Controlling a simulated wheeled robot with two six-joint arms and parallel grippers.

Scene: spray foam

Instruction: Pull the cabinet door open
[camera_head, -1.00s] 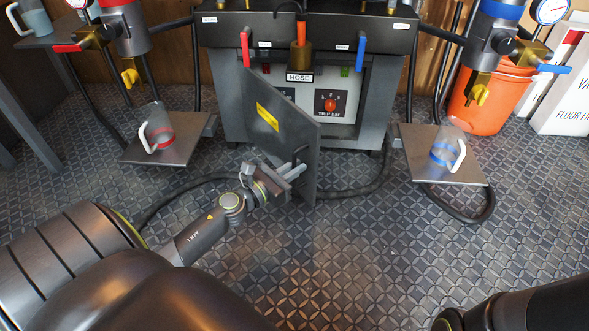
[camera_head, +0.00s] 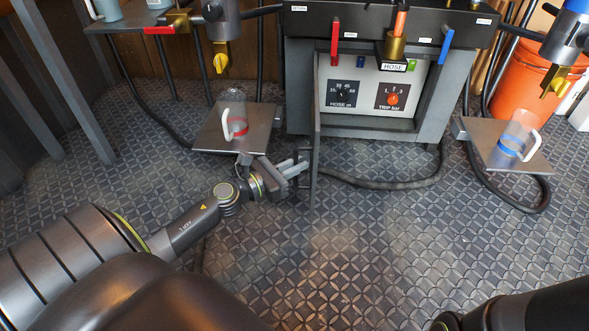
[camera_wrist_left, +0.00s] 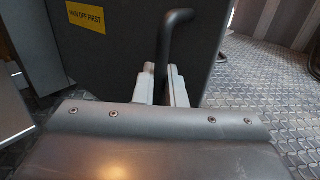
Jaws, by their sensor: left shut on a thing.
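The cabinet door (camera_head: 316,130) stands swung open, seen nearly edge-on at the left front of the cabinet (camera_head: 436,110). The cabinet front is exposed, with a HOSE dial (camera_head: 344,94) and a TRIP dial (camera_head: 393,97). In the left wrist view the dark door (camera_wrist_left: 112,60) fills the middle and bears a yellow label (camera_wrist_left: 86,16). My left gripper (camera_head: 303,170) is shut on the door's dark bar handle (camera_wrist_left: 172,40). Its pale fingers (camera_wrist_left: 160,84) lie on either side of the bar. My right gripper is outside the views.
A shelf plate (camera_head: 262,118) with a clear red-banded jug (camera_head: 234,125) stands left of the door. Another plate (camera_head: 535,162) with a blue-banded jug (camera_head: 514,138) is at the right. A black hose (camera_head: 395,184) lies on the floor. The patterned floor in front is clear.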

